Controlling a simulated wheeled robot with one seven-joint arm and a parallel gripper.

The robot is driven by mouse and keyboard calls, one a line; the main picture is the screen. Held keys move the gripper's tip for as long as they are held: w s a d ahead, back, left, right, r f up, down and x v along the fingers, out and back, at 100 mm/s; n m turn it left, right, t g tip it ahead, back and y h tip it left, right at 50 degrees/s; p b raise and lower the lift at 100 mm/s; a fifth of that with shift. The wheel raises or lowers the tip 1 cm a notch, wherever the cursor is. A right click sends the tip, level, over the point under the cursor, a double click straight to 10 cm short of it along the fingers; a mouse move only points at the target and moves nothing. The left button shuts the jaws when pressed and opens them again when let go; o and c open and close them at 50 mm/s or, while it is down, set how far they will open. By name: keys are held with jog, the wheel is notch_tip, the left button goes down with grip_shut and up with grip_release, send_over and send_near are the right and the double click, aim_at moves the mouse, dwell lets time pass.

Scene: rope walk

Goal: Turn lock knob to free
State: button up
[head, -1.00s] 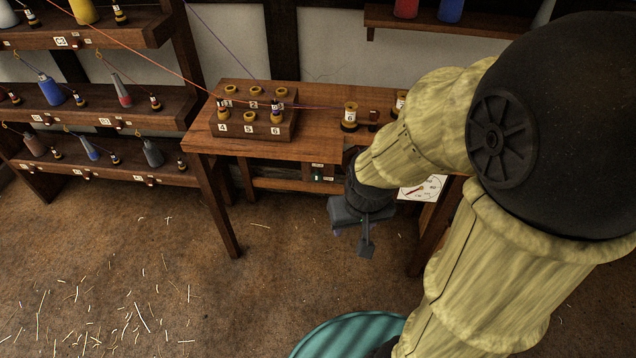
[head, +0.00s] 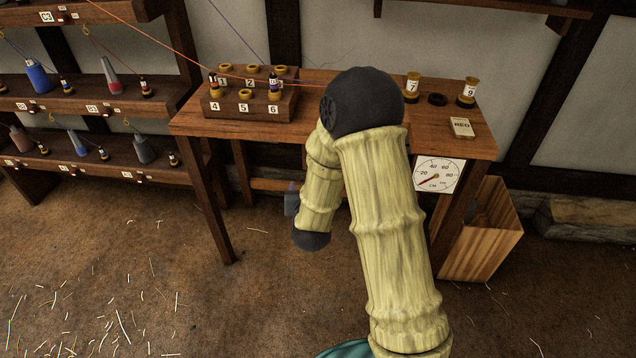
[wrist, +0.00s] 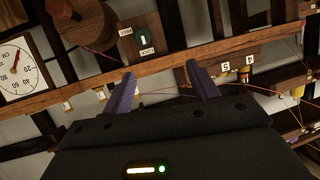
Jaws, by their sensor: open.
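The knob plate lies beyond the fingertips, nearer the left finger, with no contact visible. In the head view my arm hides the knob and most of the gripper; only a grey bit of it (head: 291,199) shows below the bench.
The wooden bench (head: 350,166) carries a numbered bobbin rack (head: 236,108), loose bobbins and a RED card (head: 461,127). A round dial (head: 438,175) hangs on its front. A wooden bin (head: 480,250) stands right. Threads cross above the bench from the left shelves (head: 85,108).

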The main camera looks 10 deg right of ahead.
notch_tip(320, 180, down, 8)
jog(key=m+t+h+b, duration=0.1)
jog(key=t+h+b, duration=0.2)
jog(key=h+b, duration=0.1)
jog(key=shift+d+f+m+t+b, duration=0.15)
jog(key=shift+d+m+t+b, duration=0.15)
jog(key=shift+b, duration=0.45)
jog(key=shift+w, duration=0.1)
jog(key=x, duration=1.7)
jog(key=shift+b, duration=0.4)
jog(key=shift+w, duration=0.1)
jog(key=shift+c, duration=0.2)
jog(key=c, duration=0.9)
